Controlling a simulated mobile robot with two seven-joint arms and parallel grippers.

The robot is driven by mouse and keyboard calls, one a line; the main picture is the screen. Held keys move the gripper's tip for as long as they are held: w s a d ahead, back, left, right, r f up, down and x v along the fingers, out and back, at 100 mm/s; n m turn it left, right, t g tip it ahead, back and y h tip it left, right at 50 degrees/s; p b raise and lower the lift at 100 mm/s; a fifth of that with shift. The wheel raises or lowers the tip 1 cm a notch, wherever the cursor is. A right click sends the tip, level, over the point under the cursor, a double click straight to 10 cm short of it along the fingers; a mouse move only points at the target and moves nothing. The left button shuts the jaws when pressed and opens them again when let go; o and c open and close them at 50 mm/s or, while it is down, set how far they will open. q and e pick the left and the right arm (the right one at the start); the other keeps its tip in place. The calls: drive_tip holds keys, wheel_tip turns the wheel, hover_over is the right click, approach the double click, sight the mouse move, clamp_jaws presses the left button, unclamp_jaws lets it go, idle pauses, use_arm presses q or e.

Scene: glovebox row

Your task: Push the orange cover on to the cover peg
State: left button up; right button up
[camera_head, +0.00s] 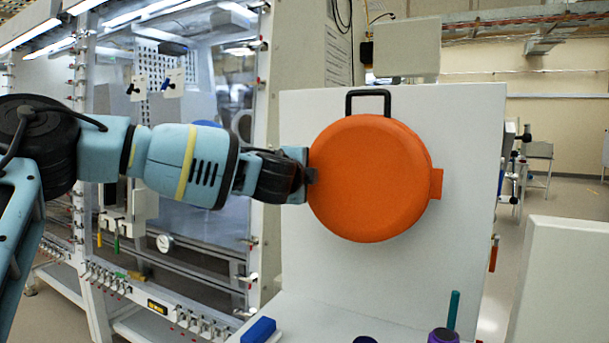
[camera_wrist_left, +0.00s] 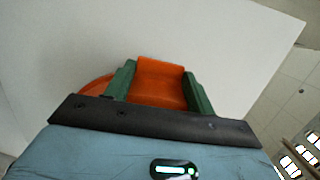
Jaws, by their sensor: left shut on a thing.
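The round orange cover (camera_head: 368,178) stands upright in front of the white upright panel (camera_head: 470,140), its face towards the head camera. A small tab sticks out on its right side. My left gripper (camera_head: 311,177) is at the cover's left edge. In the left wrist view its two green fingers are shut on an orange tab of the cover (camera_wrist_left: 160,80), one on each side. The cover peg is not visible; whether the cover touches the panel cannot be told. My right gripper is not in view.
A black square loop (camera_head: 368,97) shows just above the cover. A blue block (camera_head: 258,330), a purple container (camera_head: 443,336) and a teal rod (camera_head: 453,310) are low in front. A glass-fronted glovebox (camera_head: 190,240) stands behind my left arm.

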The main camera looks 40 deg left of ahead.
use_arm(q)
drive_tip(key=shift+b+x, duration=0.3)
drive_tip(key=shift+x, duration=0.65)
idle(0.9)
drive_tip(key=o, duration=1.3)
drive_tip(key=shift+w+d, duration=0.15)
drive_tip(key=shift+f, duration=0.1)
